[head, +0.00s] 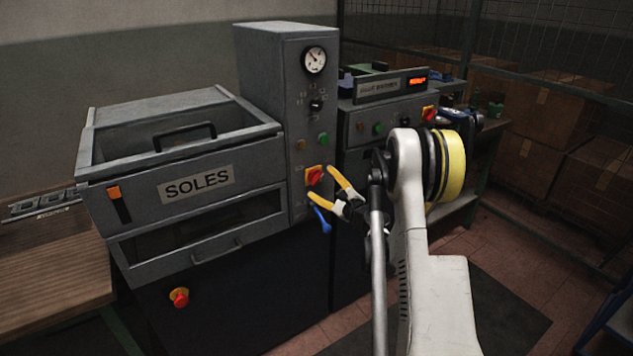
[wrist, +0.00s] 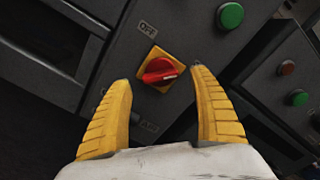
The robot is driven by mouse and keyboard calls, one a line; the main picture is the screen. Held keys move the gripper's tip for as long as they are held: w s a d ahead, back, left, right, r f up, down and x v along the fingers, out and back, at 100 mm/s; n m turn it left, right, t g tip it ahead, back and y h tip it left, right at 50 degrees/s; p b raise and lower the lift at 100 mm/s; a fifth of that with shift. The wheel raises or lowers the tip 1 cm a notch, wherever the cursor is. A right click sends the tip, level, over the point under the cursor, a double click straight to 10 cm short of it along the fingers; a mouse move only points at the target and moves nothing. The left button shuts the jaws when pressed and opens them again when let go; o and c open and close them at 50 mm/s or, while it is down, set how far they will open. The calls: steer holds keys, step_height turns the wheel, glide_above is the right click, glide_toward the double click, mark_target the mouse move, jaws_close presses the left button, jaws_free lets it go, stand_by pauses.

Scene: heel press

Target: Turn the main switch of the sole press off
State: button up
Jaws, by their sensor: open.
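The sole press (head: 185,170) is a grey machine with a "SOLES" label on its front. Its main switch (head: 314,176) is a red rotary knob on a yellow plate, low on the control column. The wrist view shows the red knob (wrist: 162,70) close up, with an "OFF" label above its plate and another label, hard to read, below it. My gripper (head: 328,184) is open, its yellow fingers just in front of the column near the switch. In the wrist view the knob lies between and beyond the two fingertips (wrist: 160,75); contact cannot be seen.
A green button (head: 323,138), a small black knob and a gauge (head: 314,60) sit above the switch. A blue item (head: 322,219) hangs below it. A second machine (head: 380,115) with its own red switch (head: 428,113) stands right. A red emergency stop (head: 180,297) is low left.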

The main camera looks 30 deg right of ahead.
mark_target(319, 180)
steer(key=shift+w+b, duration=0.35)
steer(key=shift+w, duration=1.5)
steer(key=c, duration=1.2)
